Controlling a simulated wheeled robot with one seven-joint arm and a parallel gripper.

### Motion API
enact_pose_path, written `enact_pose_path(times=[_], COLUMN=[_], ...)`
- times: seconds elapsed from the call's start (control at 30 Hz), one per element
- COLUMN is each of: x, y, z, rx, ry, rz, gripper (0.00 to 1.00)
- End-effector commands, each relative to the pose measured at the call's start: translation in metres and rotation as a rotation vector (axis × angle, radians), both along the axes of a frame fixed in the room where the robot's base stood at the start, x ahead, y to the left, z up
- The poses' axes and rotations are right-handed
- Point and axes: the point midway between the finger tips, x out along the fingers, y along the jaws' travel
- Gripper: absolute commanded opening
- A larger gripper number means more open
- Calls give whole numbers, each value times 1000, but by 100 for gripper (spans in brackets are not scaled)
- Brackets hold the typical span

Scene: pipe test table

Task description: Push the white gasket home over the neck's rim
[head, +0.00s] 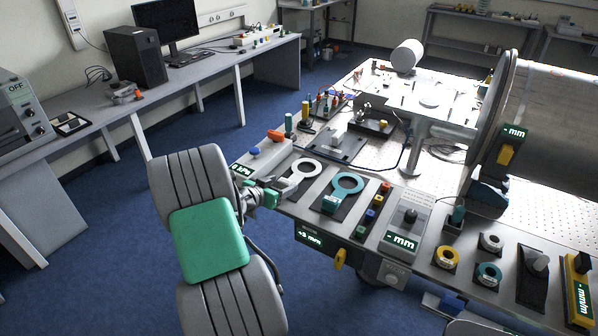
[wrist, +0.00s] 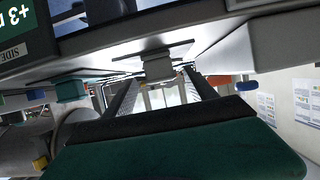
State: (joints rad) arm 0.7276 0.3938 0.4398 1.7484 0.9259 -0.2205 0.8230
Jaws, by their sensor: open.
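The white gasket (head: 299,173) is a pale ring with a tab. It lies on a dark pad at the left part of the table's near edge in the head view. My gripper (head: 270,195) is just left of its tab, partly hidden by my arm. In the wrist view my gripper (wrist: 162,95) is open, with two dark ridged fingers apart. A grey block (wrist: 158,68) under a dark plate shows beyond the gap; I cannot tell whether it is the gasket's tab. Nothing is visibly held. I cannot make out for sure which part is the neck.
A teal ring (head: 347,184) lies right of the white gasket. Coloured buttons (head: 370,215) and a grey instrument box (head: 405,228) stand farther right. A large flanged pipe (head: 550,120) rises at the right. Blue floor (head: 110,240) is clear at the left.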

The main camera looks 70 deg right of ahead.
Motion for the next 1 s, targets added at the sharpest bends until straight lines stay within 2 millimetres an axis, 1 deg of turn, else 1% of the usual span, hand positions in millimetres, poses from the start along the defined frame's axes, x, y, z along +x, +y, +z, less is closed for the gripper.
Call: enact_pose_path(times=[0.03,0.13,0.37,1.0], x=[-3,-3,-3,-3], y=[-8,-19,-20,-20], z=[0,-6,-8,-8], rx=[2,1,1,2], ry=[2,1,1,0], rz=[-2,0,3,2], gripper=[65,65,65,13])
